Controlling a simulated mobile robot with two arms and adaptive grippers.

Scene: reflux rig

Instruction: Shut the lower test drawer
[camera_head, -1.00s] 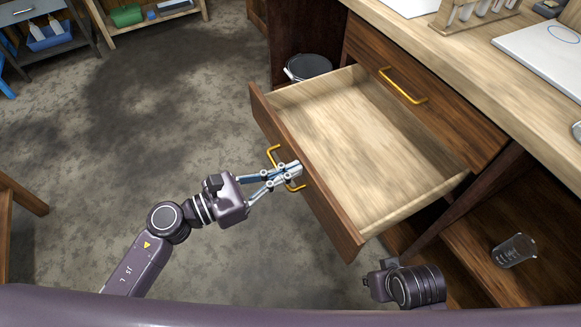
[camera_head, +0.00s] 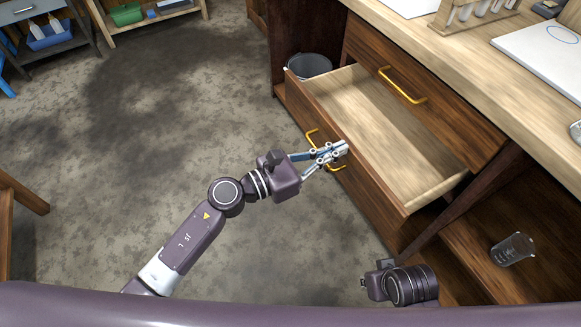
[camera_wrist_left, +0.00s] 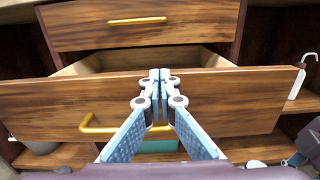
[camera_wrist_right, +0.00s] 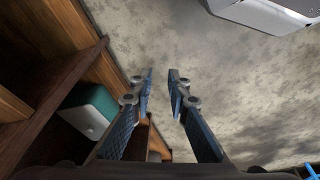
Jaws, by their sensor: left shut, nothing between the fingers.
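The lower test drawer (camera_head: 390,141) is empty and partly open under the worktop in the head view. Its wooden front also fills the middle of the left wrist view (camera_wrist_left: 230,100), with a yellow handle (camera_wrist_left: 95,127). My left gripper (camera_head: 341,149) is shut and empty, its fingertips at the drawer front by the handle. In the left wrist view the closed fingertips (camera_wrist_left: 160,76) overlap the front's top edge; I cannot tell if they touch it. In the right wrist view my right gripper (camera_wrist_right: 161,74) has its fingers apart with nothing between them.
A closed upper drawer with a yellow handle (camera_head: 403,86) sits above. A grey bucket (camera_head: 309,66) stands behind the open drawer. A glass beaker (camera_head: 513,249) is on the lower shelf at right. The floor (camera_head: 150,150) at left is clear.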

